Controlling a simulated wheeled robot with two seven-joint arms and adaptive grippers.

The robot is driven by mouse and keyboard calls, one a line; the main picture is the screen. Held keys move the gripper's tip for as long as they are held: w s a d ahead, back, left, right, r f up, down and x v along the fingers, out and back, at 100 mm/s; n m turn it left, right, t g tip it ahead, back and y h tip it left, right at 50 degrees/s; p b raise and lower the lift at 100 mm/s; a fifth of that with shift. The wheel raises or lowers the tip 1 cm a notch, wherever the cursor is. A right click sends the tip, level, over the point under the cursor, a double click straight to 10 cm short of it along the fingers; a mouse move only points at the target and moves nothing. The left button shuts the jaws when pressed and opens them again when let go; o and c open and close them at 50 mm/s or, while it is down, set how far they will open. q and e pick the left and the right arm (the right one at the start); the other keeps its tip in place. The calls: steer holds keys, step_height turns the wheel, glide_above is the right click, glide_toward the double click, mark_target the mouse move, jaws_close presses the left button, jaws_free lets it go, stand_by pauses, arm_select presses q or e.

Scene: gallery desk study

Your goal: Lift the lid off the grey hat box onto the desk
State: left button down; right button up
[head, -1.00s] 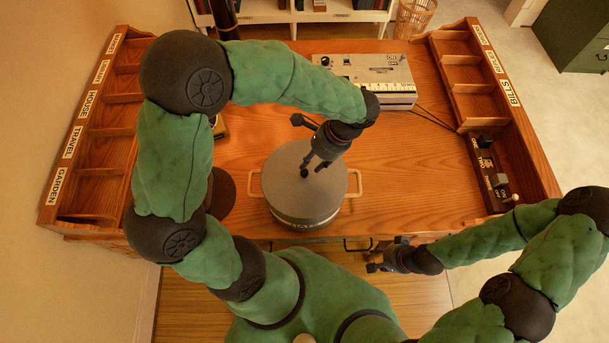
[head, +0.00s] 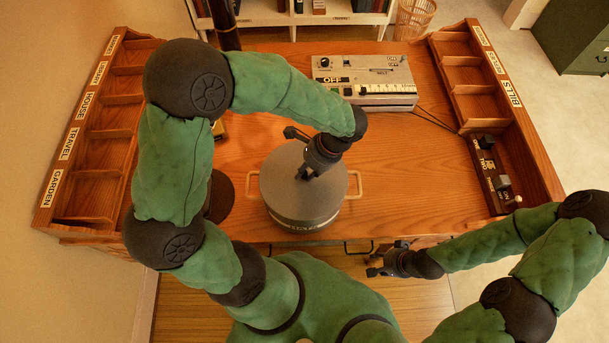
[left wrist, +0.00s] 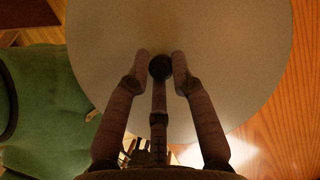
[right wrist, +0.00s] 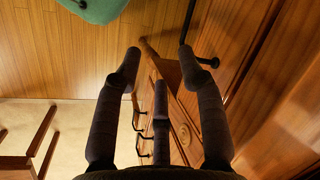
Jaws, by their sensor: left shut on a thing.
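The grey hat box (head: 308,225) stands on the wooden desk (head: 420,175), near its front edge, with a tan handle on each side. Its round grey lid (head: 280,190) covers the top; I cannot tell whether there is a small gap under it. My left gripper (head: 304,174) reaches down over the lid and is shut on its dark knob. In the left wrist view the knob (left wrist: 160,67) sits between the fingertips, above the pale lid (left wrist: 225,60). My right gripper (head: 374,264) is open and empty in front of the desk, low beside the drawer handles.
A grey machine (head: 365,82) marked OFF stands at the back of the desk. Labelled pigeonhole racks line the left (head: 95,150) and right (head: 470,80) sides. A switch panel (head: 490,170) is at the right. Bare desk lies right of the box.

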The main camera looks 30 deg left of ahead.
arm_select(q)
steer(key=shift+r, duration=0.1)
steer(key=shift+r+p, duration=0.3)
steer(key=shift+r, duration=0.35)
steer(key=w+d+r+p, duration=0.2)
steer(key=d+r+p, duration=0.2)
steer(key=d+r, duration=0.7)
steer(key=d, duration=0.2)
steer(key=shift+w+d+r, duration=0.15)
steer(key=shift+w+d, duration=0.1)
steer(key=shift+d, duration=0.05)
